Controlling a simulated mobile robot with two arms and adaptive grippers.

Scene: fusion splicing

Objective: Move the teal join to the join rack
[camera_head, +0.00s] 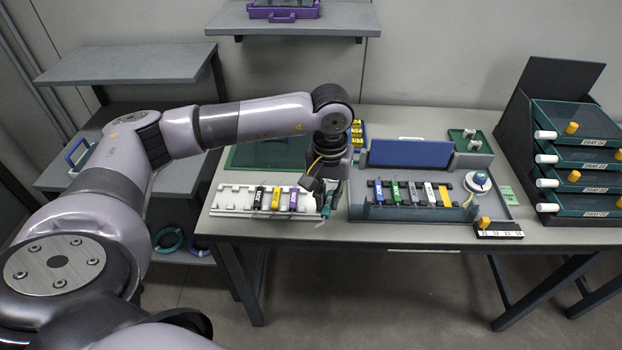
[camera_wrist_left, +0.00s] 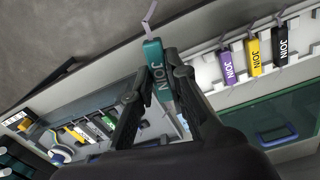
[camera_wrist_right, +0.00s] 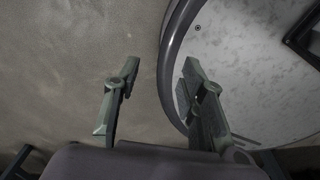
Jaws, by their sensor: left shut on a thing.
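The teal join (camera_wrist_left: 158,72) is in my left gripper (camera_wrist_left: 158,85), held between its two fingers in the left wrist view. In the head view the teal join (camera_head: 326,208) hangs under my left gripper (camera_head: 325,190), at the right end of the white join rack (camera_head: 228,198). I cannot tell whether the join touches the rack. The rack holds a black join (camera_head: 259,197), a yellow join (camera_head: 276,198) and a purple join (camera_head: 293,199). My right gripper (camera_wrist_right: 160,95) is open and empty in the right wrist view, above the floor.
Right of the rack is a grey tray (camera_head: 420,213) with several coloured joins and a white round device (camera_head: 480,181). A numbered block (camera_head: 499,234) stands at the table's front edge. A tray tower (camera_head: 575,150) is at the far right. A shelf (camera_head: 300,20) hangs above.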

